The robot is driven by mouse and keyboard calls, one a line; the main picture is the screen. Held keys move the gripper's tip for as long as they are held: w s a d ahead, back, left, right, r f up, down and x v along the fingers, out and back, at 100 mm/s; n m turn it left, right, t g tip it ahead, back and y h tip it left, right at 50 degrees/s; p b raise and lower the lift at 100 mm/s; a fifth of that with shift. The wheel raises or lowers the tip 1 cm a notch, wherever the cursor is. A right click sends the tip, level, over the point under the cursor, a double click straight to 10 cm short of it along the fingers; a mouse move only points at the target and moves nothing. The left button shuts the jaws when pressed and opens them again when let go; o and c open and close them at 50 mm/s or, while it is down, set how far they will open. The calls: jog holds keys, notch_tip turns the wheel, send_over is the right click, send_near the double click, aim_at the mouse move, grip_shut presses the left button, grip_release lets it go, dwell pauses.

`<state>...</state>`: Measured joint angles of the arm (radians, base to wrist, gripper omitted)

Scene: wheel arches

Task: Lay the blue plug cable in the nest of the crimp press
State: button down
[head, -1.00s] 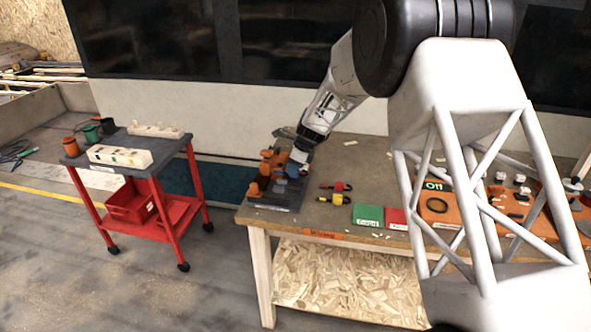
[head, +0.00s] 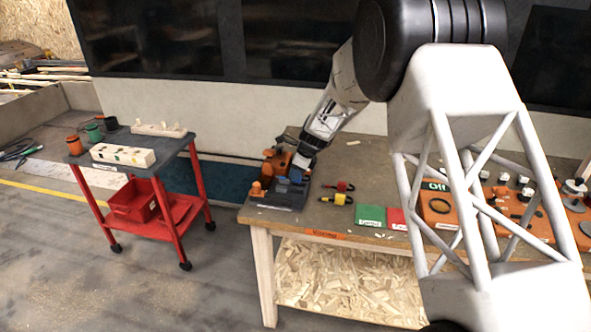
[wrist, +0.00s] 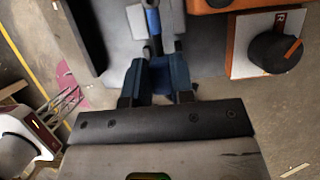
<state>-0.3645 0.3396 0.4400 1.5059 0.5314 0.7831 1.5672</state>
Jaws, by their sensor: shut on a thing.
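The crimp press, with orange parts on a dark grey base (head: 275,201), stands at the left end of the wooden bench. My gripper (head: 299,169) is low over its right part, pointing down. In the wrist view my gripper (wrist: 158,72) is shut on the blue plug cable (wrist: 153,22), which runs up from between the fingers. A pale grey block, seemingly the nest (wrist: 138,20), lies around or under the cable. I cannot tell whether the cable rests in it. The fingers hide the cable's held part.
A black knob (wrist: 275,52) on a white plate sits right of my fingers. Red and yellow plug pieces (head: 340,199) lie right of the press. Green and red pads (head: 370,215) and an orange board (head: 440,208) follow. A red cart (head: 180,207) stands left, across a gap.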

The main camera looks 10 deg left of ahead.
jog(key=shift+f, duration=1.55)
jog(key=shift+f, duration=0.2)
jog(key=c, duration=0.9)
grip_release()
jog(key=v, duration=0.7)
jog(key=shift+d+r, duration=0.2)
jog(key=shift+r, duration=0.15)
